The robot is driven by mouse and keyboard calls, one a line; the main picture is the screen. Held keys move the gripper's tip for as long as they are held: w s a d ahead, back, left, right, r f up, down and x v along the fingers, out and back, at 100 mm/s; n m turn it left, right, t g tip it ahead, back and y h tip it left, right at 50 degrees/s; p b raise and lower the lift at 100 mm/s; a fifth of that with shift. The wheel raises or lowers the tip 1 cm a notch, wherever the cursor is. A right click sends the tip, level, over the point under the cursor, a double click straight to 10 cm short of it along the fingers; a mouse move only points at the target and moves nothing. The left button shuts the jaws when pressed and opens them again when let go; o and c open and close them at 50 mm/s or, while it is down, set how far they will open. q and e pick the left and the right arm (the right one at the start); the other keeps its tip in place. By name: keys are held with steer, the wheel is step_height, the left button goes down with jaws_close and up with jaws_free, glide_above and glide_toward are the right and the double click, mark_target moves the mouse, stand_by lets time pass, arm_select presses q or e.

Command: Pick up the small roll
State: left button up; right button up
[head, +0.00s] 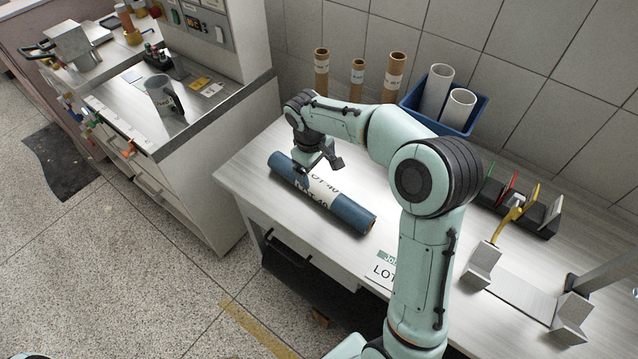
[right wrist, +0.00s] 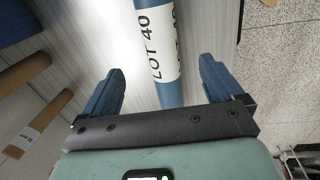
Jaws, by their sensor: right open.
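A blue roll (head: 350,212) with a white "LOT 40" label lies on its side on the light bench. In the right wrist view the roll (right wrist: 172,95) runs between my two spread fingers and beyond them. My right gripper (head: 322,163) is open, pointing down over the roll's left half. The right wrist view also shows my right gripper (right wrist: 160,70) with nothing held. It hides a part of the roll in the head view. I cannot tell how far the fingertips are above it. My left gripper is out of view.
Several brown cardboard tubes (head: 358,78) stand at the back wall. A blue bin (head: 458,128) holds white rolls. A black rack (head: 530,218) and metal stands (head: 483,264) are at right. A LOT card (head: 384,268) lies near the front edge.

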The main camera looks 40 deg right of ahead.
mark_target(319, 185)
steer(key=f, duration=0.5)
steer(key=shift+s+d+f, duration=0.1)
steer(key=shift+d+f, duration=0.2)
steer(key=shift+f, duration=0.1)
steer(key=f, duration=0.3)
steer(key=w+d+f, duration=0.1)
steer(key=f, duration=0.1)
steer(key=shift+f, duration=0.25)
steer(key=shift+s, duration=0.1)
steer(key=c, duration=1.4)
steer(key=shift+r, duration=0.1)
steer(key=shift+c, duration=0.9)
steer(key=shift+r, duration=0.1)
